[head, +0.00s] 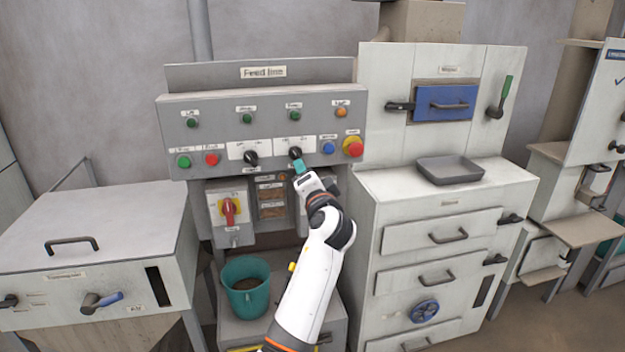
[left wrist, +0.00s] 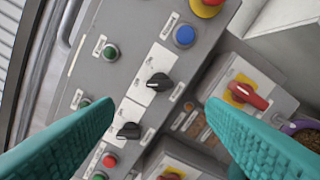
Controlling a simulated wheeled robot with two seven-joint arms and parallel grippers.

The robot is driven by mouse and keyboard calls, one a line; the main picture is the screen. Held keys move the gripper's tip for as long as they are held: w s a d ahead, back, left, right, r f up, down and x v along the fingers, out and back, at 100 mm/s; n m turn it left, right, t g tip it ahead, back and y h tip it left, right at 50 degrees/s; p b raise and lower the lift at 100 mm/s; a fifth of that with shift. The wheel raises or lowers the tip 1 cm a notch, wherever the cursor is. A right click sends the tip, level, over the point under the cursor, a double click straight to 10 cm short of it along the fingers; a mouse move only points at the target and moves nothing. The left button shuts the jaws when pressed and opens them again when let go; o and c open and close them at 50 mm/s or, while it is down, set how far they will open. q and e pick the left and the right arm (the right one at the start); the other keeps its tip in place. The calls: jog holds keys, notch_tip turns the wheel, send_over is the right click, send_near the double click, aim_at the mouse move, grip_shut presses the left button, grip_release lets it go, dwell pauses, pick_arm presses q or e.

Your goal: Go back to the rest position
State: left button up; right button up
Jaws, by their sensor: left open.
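My left gripper (head: 299,167) is in front of the grey feed line panel (head: 225,105) in the head view. Its teal fingers cover part of the area just below the right black selector knob (head: 295,152). In the left wrist view the gripper (left wrist: 160,103) is open, with its two teal fingers wide apart and nothing between them. The right black knob (left wrist: 159,82) and the left black knob (left wrist: 128,131) show beyond the fingers, clear of them. The left knob (head: 251,158) also shows in the head view. My right gripper is in neither view.
A blue button (head: 328,148) and a red emergency button (head: 353,147) sit right of the knobs. A red rotary switch (head: 229,210) is below. A teal bucket (head: 246,286) stands lower left of my arm. A white drawer cabinet (head: 440,205) with a grey tray (head: 449,170) stands right.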

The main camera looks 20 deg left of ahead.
pick_arm(q)
jog(key=shift+w+a+f, duration=0.15)
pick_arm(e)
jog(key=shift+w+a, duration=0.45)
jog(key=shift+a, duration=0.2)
